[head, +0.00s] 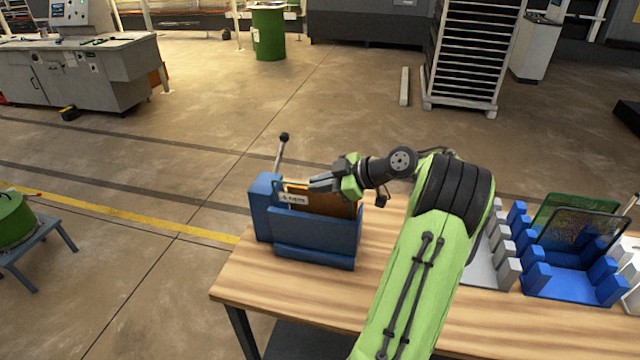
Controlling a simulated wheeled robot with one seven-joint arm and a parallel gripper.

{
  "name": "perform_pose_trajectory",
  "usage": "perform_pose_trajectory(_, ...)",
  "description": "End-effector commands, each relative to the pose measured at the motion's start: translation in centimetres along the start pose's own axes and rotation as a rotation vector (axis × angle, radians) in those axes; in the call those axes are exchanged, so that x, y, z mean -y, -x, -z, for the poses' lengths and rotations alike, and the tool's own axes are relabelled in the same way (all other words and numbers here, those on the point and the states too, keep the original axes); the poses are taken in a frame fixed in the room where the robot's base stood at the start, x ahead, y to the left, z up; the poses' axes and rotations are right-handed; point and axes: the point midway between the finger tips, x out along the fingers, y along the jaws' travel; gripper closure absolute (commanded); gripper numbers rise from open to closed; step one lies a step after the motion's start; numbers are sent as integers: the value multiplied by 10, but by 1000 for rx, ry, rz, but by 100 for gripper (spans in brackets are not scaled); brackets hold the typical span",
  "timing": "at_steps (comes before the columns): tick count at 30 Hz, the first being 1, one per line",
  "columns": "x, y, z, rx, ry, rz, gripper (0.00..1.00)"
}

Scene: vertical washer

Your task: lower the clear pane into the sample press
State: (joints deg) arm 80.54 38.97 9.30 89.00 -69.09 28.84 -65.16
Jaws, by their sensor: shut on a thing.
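The sample press (315,252) is a blue, open-topped block with a dark-knobbed lever, standing on the left end of the wooden table. A brown-orange panel (335,205) shows upright between its walls, with a white label at its left. My gripper (318,182) is right above the press's top opening, with its fingers pointing left. It is shut on a thin pane, which I take to be the clear pane. The pane's outline is hard to tell from the brown panel and the press behind it, so I cannot tell how deep it sits.
On the table's right, a blue slotted rack (560,284) holds a green pane (575,208) and a dark-edged see-through pane (590,226). Grey slotted racks flank it. The wooden table (250,285) is bare in front of the press. My arm covers its middle.

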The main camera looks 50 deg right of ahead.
Motion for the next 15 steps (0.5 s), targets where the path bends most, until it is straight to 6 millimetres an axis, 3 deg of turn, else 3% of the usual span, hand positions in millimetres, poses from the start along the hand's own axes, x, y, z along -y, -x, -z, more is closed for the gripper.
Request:
perform_pose_trajectory(8,0,0,1,-2,3,-1,100)
perform_pose_trajectory(9,0,0,1,-2,3,-1,87)
perform_pose_trajectory(14,0,0,0,-1,2,-1,62)
perform_pose_trajectory(15,0,0,0,-1,1,-1,62)
